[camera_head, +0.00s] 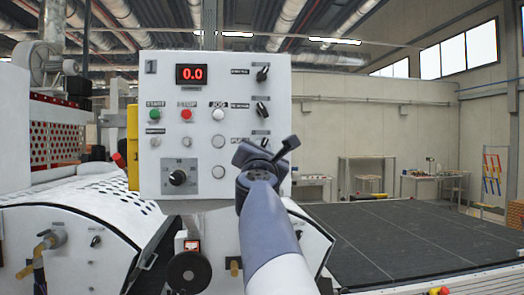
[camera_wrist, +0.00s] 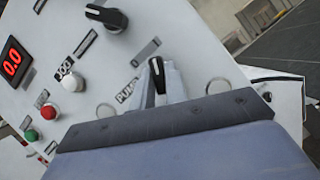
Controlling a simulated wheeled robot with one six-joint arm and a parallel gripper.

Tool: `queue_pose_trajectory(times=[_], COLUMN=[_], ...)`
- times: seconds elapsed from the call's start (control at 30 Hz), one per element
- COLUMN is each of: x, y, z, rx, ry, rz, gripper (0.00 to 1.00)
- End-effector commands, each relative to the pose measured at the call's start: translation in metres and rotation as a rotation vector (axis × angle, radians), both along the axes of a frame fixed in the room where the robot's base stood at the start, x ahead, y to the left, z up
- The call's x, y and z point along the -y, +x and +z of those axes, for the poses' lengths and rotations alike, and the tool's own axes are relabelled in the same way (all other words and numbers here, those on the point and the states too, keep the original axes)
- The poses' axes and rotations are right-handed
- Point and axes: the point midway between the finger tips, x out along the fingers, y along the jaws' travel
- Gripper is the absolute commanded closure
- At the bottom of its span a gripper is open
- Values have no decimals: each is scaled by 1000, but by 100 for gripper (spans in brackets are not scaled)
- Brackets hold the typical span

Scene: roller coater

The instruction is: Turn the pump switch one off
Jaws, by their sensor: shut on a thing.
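The white control panel (camera_head: 215,165) stands in front of me. The pump switch (camera_wrist: 157,70) is a black knob with a pale pointer line, beside the label reading "PUMP" in the wrist view. My gripper (camera_wrist: 160,90) has its pale fingers on both sides of this knob and is shut on it. The pointer line runs nearly upright in the wrist picture. In the head view my gripper (camera_head: 266,155) is at the panel's lower right and hides most of the pump switch.
Two other black rotary switches, an upper one (camera_head: 262,73) and a middle one (camera_head: 263,109), sit above my gripper. A green start button (camera_head: 155,115), a red stop button (camera_head: 186,115) and a white jog button (camera_head: 218,114) are to the left. The red display (camera_head: 192,74) reads 0.0.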

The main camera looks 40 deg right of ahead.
Motion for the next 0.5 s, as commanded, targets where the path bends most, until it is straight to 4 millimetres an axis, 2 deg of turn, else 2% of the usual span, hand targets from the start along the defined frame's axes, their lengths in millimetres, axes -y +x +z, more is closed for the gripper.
queue_pose_trajectory(times=[0.5], x=[2], y=[-1], z=[-2], rx=[-164], ry=[-263], rz=[-2], gripper=[100])
